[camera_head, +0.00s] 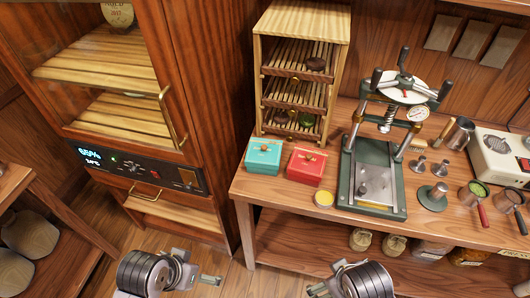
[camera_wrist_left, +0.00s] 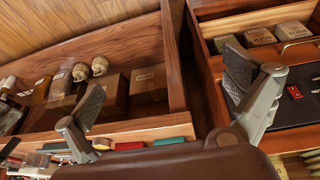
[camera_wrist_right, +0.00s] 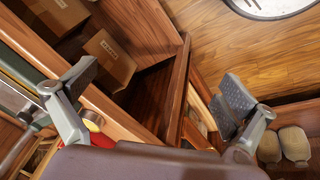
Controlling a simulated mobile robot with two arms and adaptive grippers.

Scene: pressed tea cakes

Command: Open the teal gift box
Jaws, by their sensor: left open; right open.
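The teal gift box (camera_head: 263,157) sits closed on the wooden table at its front left corner, with a gold-coloured piece on its lid. A similar red gift box (camera_head: 306,167) stands just right of it, with a narrow gap between them. My left gripper (camera_head: 207,280) is low in front of the table, apart from the teal box, open and empty. Its two spread fingers also show in the left wrist view (camera_wrist_left: 165,95). My right gripper (camera_head: 322,289) is also low in front of the table. In the right wrist view (camera_wrist_right: 155,100) it is open and empty.
A slatted wooden rack (camera_head: 258,75) stands behind the boxes. A green press (camera_head: 370,195) stands to their right. A small yellow tin (camera_head: 323,198) lies near the front edge. A tall wooden cabinet (camera_head: 190,120) stands left of the table. Floor space lies in front.

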